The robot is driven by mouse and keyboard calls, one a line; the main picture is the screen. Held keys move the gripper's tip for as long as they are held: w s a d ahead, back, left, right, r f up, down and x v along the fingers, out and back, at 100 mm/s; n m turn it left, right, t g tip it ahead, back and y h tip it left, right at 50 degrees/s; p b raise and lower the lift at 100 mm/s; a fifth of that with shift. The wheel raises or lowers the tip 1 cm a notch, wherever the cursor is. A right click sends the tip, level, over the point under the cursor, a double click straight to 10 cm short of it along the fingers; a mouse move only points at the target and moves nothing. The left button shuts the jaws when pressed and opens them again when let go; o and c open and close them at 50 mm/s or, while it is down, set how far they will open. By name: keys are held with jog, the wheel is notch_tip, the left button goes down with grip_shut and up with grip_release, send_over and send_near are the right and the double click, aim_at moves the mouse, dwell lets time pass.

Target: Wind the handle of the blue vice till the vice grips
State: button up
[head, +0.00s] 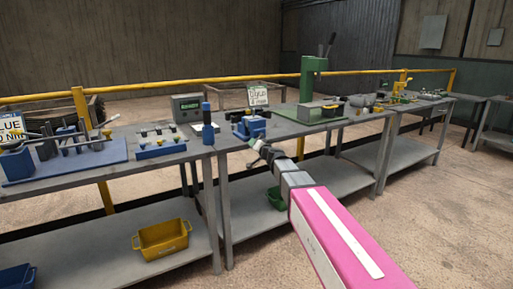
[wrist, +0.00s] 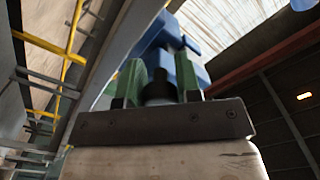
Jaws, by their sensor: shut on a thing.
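The blue vice (head: 252,126) stands near the front edge of the grey bench, with a dark part on top. In the wrist view the blue vice (wrist: 186,68) rises just beyond my fingers. My gripper (head: 252,146) is at the bench's front edge, just below and in front of the vice. In the wrist view my gripper (wrist: 158,74) has its green fingers on either side of a dark round piece, the vice's handle (wrist: 157,90), and is shut on it. The rest of the handle is hidden, and I cannot see what the jaws hold.
A blue upright tool (head: 208,132) stands left of the vice. A green press (head: 313,80) stands to the right. A grey box with a display (head: 186,106) is behind. A yellow rail (head: 190,90) runs behind the benches. A yellow bin (head: 162,241) is on the lower shelf.

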jog(key=shift+s+r+m, duration=0.3)
jog(key=shift+m, duration=0.2)
jog(key=shift+s, duration=0.1)
jog(key=o, duration=0.7)
jog(key=shift+r, duration=0.1)
jog(key=shift+o, duration=1)
jog(key=v, duration=1.1)
